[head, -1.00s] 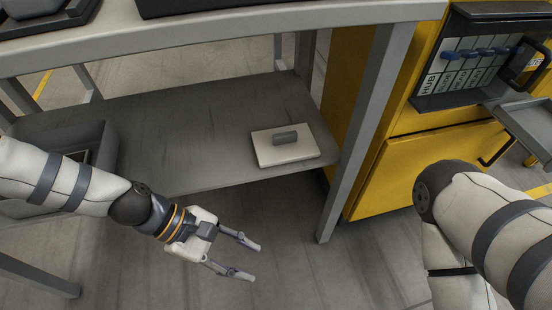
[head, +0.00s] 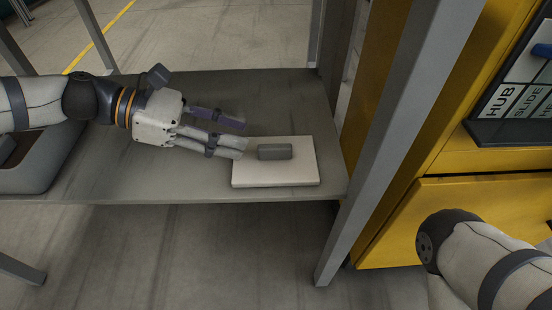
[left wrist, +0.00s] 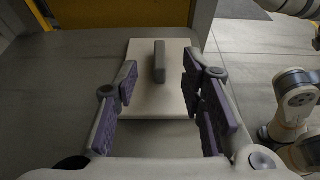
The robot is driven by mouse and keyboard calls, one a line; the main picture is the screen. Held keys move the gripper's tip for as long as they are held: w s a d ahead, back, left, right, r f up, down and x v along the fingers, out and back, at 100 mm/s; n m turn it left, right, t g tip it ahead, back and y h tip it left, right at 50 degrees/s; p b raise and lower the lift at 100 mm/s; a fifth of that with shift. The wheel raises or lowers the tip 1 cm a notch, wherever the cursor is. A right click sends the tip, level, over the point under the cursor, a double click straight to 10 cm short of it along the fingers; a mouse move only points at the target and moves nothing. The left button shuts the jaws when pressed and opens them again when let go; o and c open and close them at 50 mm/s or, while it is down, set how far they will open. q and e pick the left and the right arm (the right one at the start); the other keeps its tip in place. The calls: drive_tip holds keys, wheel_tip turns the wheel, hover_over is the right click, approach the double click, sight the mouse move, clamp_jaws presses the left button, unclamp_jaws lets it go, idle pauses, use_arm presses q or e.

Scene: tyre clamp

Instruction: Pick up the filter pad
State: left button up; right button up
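The filter pad (head: 250,177) is a flat, pale, square slab with a grey block-shaped handle (head: 275,151) on top. It lies on the grey lower shelf near the shelf's right end. In the left wrist view the pad (left wrist: 142,98) lies ahead, with its upright-looking handle (left wrist: 160,61) between and beyond the fingertips. My left gripper (head: 243,138) is open and empty, its fingers at the pad's left edge, pointing right toward the handle. It also shows open in the left wrist view (left wrist: 160,75). My right arm is at the lower right; its gripper is out of view.
The grey shelf (head: 215,88) carries a dark grey bin (head: 45,160) at its left. A grey table leg (head: 390,130) stands right of the pad. A yellow cabinet (head: 470,205) is beyond it. The shelf between bin and pad is clear.

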sight(271, 147)
use_arm(q)
drive_tip(key=b+x, duration=0.1)
drive_tip(key=x, duration=0.2)
drive_tip(key=b+x, duration=0.1)
drive_tip(key=x, duration=0.2)
drive_tip(key=shift+d+f, duration=0.15)
drive_tip(key=shift+f, duration=0.4)
drive_tip(key=shift+d, duration=0.2)
drive_tip(key=shift+r, duration=0.1)
clamp_jaws()
use_arm(e)
drive_tip(key=shift+s+d+f+g, duration=0.15)
drive_tip(key=shift+s+f, duration=0.15)
drive_tip(key=shift+f, duration=0.15)
drive_tip(key=shift+s+a+f+g, duration=0.15)
drive_tip(key=shift+s+f, duration=0.1)
drive_tip(key=shift+f, duration=0.15)
